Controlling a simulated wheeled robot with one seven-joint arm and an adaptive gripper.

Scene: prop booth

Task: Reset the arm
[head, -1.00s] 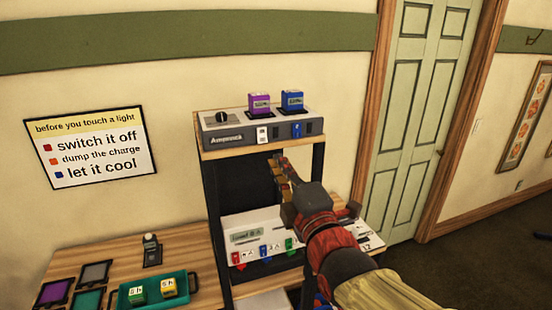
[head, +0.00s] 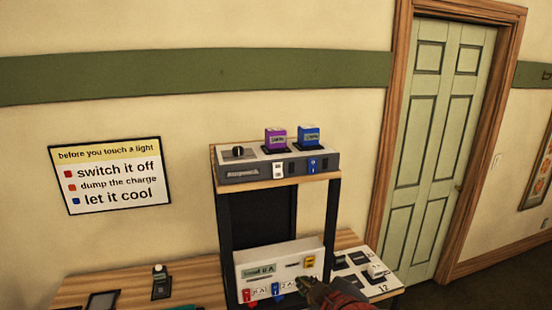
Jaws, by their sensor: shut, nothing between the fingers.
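My gripper (head: 305,283) shows at the bottom of the head view, in front of the lower right part of the white panel (head: 262,261). It is shut with nothing in it. Only its end and a red part of my arm (head: 345,299) are in view; the rest is cut off by the bottom edge. I cannot tell whether the gripper touches the panel.
A wooden rack holds a grey unit (head: 255,172) with a purple block (head: 275,139) and a blue block (head: 308,137) on top. Red (head: 247,296) and blue (head: 277,290) tags hang on the panel. A wooden table (head: 205,283) spreads left. A sign (head: 108,175) hangs on the wall.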

